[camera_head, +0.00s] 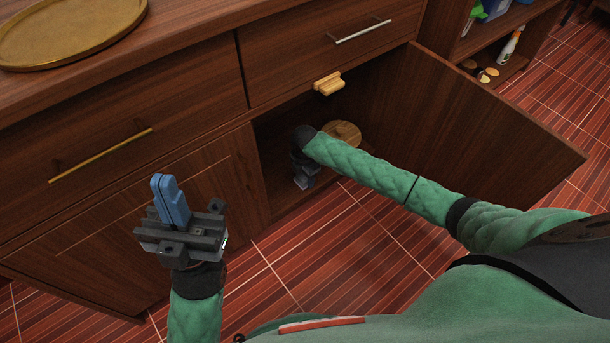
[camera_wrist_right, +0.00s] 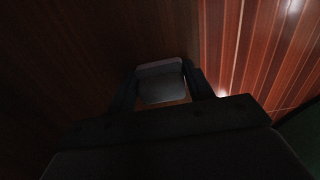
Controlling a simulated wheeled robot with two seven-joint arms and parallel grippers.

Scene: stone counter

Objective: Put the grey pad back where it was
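The grey pad (camera_wrist_right: 160,82) shows in the right wrist view, dim, between the two dark fingers of my right gripper (camera_wrist_right: 162,88). It spans the gap and appears to touch both fingers, so the gripper looks shut on it. In the head view my right gripper (camera_head: 303,178) reaches low into the open, dark cabinet, near its front edge; a small grey piece shows at its tip. My left gripper (camera_head: 171,200) has its blue fingers together, empty, in front of the cabinet front at left.
The cabinet door (camera_head: 470,130) stands open to the right. A round wooden item (camera_head: 343,133) lies inside the cabinet behind my right forearm. A wooden block-like item (camera_head: 328,84) is at the cabinet's top edge. A golden tray (camera_head: 70,35) lies on the counter. Open shelves stand at the upper right.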

